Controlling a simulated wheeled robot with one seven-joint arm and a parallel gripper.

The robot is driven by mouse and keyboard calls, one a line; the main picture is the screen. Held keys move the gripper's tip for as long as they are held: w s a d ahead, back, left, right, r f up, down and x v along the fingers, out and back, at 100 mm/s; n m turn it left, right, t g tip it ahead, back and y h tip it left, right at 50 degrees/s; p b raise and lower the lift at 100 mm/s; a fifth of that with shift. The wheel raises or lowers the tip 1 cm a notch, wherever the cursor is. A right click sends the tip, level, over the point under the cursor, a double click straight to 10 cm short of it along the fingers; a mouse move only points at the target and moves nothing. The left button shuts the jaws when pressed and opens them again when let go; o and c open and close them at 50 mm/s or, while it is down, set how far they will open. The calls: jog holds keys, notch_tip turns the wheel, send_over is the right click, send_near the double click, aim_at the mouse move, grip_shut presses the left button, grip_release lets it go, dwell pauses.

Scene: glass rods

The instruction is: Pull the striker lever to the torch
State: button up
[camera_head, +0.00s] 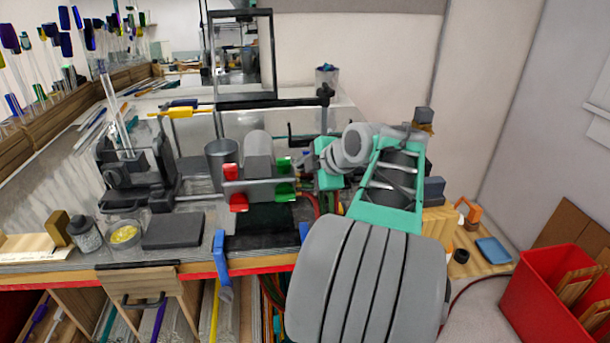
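What looks like the torch (257,160) is a grey cylinder on the bench, with red knobs (234,172) on its left and green knobs (285,190) on its right. A dark bent bar (300,137) stands just behind and right of it. It may be the striker lever, but I cannot tell for sure. My arm comes up from the bottom right and bends left toward the torch. Its teal end, my gripper (318,168), is just right of the green knobs. Its fingers are too small and hidden to read, and I cannot tell whether it touches anything.
A grey cup (221,160) and a dark flat block (173,231) stand left of the torch. Blue handles (221,257) hang at the bench's front edge. A framed panel (242,57) rises behind. A red bin (555,310) is at the lower right.

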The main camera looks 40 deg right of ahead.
grip_shut()
dwell(1.2)
